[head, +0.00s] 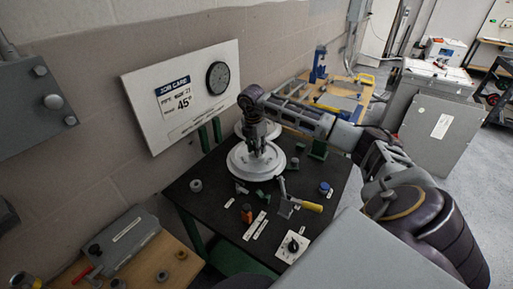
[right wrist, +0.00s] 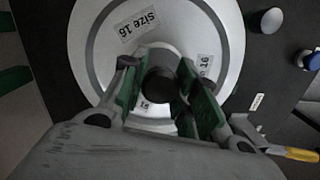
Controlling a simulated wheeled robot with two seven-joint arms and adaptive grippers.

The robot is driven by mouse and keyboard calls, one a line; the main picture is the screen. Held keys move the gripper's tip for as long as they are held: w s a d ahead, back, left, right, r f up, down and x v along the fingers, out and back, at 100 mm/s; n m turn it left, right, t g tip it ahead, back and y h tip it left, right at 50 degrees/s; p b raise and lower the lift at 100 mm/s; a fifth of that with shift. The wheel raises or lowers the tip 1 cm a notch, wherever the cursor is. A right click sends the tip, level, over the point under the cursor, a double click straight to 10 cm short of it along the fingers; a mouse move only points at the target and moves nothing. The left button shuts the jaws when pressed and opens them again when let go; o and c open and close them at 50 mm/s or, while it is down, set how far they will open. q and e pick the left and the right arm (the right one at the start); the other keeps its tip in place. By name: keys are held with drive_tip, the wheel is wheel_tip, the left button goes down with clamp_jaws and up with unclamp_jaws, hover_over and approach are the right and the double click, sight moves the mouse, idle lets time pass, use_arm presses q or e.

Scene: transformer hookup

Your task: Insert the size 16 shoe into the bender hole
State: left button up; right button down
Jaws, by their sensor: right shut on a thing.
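The size 16 shoe (head: 245,164) is a round white disc with a grey ring, low over the black table in the head view. In the right wrist view the disc (right wrist: 88,62) fills the upper middle and carries "Size 16" labels. My right gripper (head: 257,143) comes down on its centre from above. In the right wrist view its green-padded fingers (right wrist: 160,90) are shut on the dark centre knob (right wrist: 159,85) of the shoe. The disc hides what is under it, so I cannot see the bender hole or tell whether the shoe touches anything below. My left gripper is not in view.
A second white disc (head: 239,129) lies behind the shoe. A yellow-handled lever (head: 305,205), an orange-and-black item (head: 246,213), a blue-capped part (head: 324,188) and a dial plate (head: 292,246) sit on the black table (head: 215,222). A job card board (head: 185,95) stands against the wall.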

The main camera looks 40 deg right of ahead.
drive_tip(key=shift+f+b, duration=0.55)
drive_tip(key=shift+f, duration=0.4)
idle(0.7)
drive_tip(key=c, duration=1)
unclamp_jaws()
drive_tip(key=shift+f, duration=0.1)
drive_tip(key=shift+r+p, duration=1.65)
drive_tip(key=shift+r, duration=0.95)
drive_tip(key=shift+r, duration=0.1)
